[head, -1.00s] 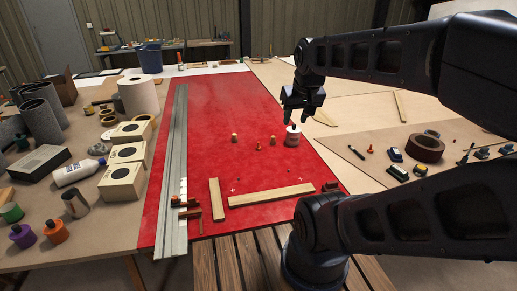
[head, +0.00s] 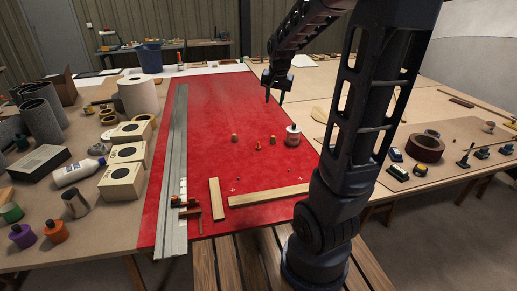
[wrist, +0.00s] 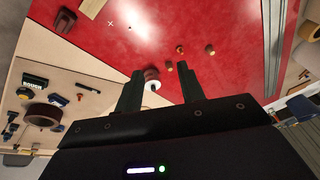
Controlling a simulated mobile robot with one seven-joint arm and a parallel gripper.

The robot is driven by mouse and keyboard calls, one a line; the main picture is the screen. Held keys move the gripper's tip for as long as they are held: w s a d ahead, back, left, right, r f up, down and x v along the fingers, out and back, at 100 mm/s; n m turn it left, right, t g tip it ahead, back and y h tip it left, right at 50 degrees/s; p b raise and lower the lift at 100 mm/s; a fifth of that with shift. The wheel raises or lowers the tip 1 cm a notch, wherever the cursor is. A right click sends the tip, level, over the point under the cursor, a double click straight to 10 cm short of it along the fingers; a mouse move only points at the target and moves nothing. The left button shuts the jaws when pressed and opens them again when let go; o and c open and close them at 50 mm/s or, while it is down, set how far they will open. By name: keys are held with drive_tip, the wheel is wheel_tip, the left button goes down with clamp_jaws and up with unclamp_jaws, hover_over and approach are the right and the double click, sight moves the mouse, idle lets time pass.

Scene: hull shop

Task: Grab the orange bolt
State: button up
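A small orange bolt-like piece (head: 258,147) stands on the red sheet (head: 210,110); it probably also shows in the wrist view (wrist: 180,49). Another small orange piece (wrist: 79,97) lies on the tan board in the wrist view; in the head view my arm covers that spot. My gripper (head: 273,97) is above the far right part of the red sheet, beyond the small pieces and apart from them. In the wrist view its two fingers (wrist: 160,88) are spread with nothing held between them.
Small wooden pieces (head: 234,138) (head: 273,140) stand close by. Wood strips (head: 268,195) lie nearer, and a long metal rail (head: 176,170) runs along the left. The far red area is clear.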

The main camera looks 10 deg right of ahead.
drive_tip(key=w+f+m+h, duration=0.1)
drive_tip(key=w+f+m, duration=0.3)
drive_tip(key=w+f, duration=1)
drive_tip(key=w+f+h, duration=0.1)
drive_tip(key=w+f, duration=0.4)
drive_tip(key=f, duration=0.1)
drive_tip(key=w+f+m+h, duration=0.1)
drive_tip(key=w+f, duration=0.4)
drive_tip(key=f, duration=0.2)
drive_tip(key=w+a+f+m, duration=0.1)
drive_tip(key=w+f, duration=0.4)
drive_tip(key=f, duration=0.2)
drive_tip(key=shift+g+h, duration=0.4)
drive_tip(key=shift+x, duration=2.75)
drive_tip(key=shift+s+d+r, duration=0.1)
drive_tip(key=shift+s, duration=0.05)
clamp_jaws()
